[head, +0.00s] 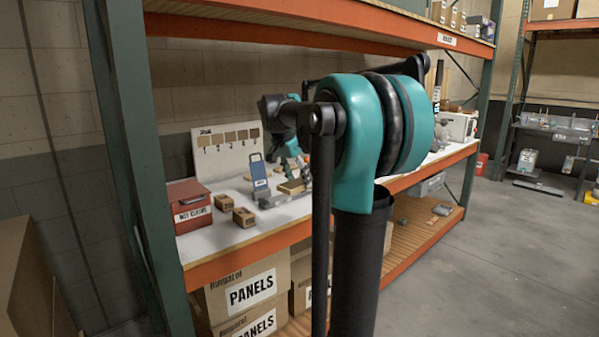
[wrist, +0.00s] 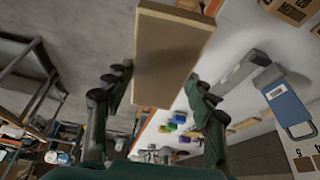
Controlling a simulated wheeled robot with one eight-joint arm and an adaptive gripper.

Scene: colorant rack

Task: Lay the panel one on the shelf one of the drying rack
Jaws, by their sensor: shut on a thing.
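My gripper (wrist: 160,92) is shut on a flat tan wooden panel (wrist: 172,50), which extends out between the fingers in the wrist view. In the head view the panel (head: 291,187) shows small, low over the white bench, beside my teal gripper (head: 294,165). My own arm hides part of the bench there. I cannot read a number on the panel, so I cannot tell that it is panel one. I cannot clearly make out the drying rack or its shelf one; a dark tiered stand (head: 548,125) is far right in the head view, its identity unclear.
A blue handled device (head: 259,172) stands on the white bench (head: 213,240), with small brown blocks (head: 243,217) and a red box (head: 189,205) left of it. A numbered sample board (head: 226,148) leans behind. Green uprights (head: 133,150) and orange beams bound the bench.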

